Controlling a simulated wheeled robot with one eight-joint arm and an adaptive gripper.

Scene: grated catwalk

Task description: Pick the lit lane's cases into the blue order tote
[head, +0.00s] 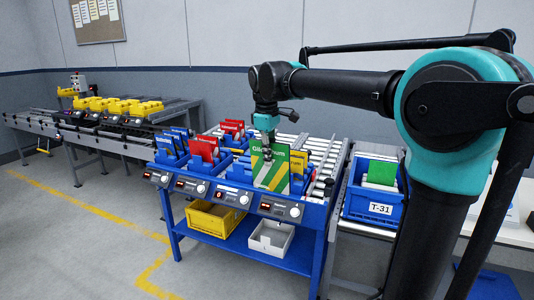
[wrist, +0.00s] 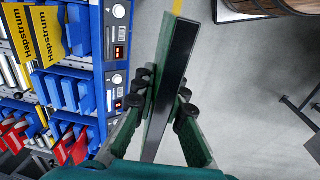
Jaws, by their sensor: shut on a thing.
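My gripper (head: 268,146) is shut on a green case (head: 270,168) with yellow and white stripes. It holds the case upright at the front of the pick rack, in front of yellow cases (head: 298,161). In the wrist view the held case (wrist: 172,75) shows edge-on between the fingers, with floor beyond it. The blue order tote (head: 373,208), labelled T-31, stands to the right of the rack. A green case (head: 381,172) stands inside it. Red cases (head: 205,147) and blue cases (head: 170,144) stand in lanes further left. I cannot tell which lane is lit.
Displays and knobs line the rack's front rail (head: 232,197). A yellow bin (head: 214,218) and a white bin (head: 271,238) sit on the lower shelf. A conveyor with yellow items (head: 120,107) stands at the back left. The floor at front left is clear.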

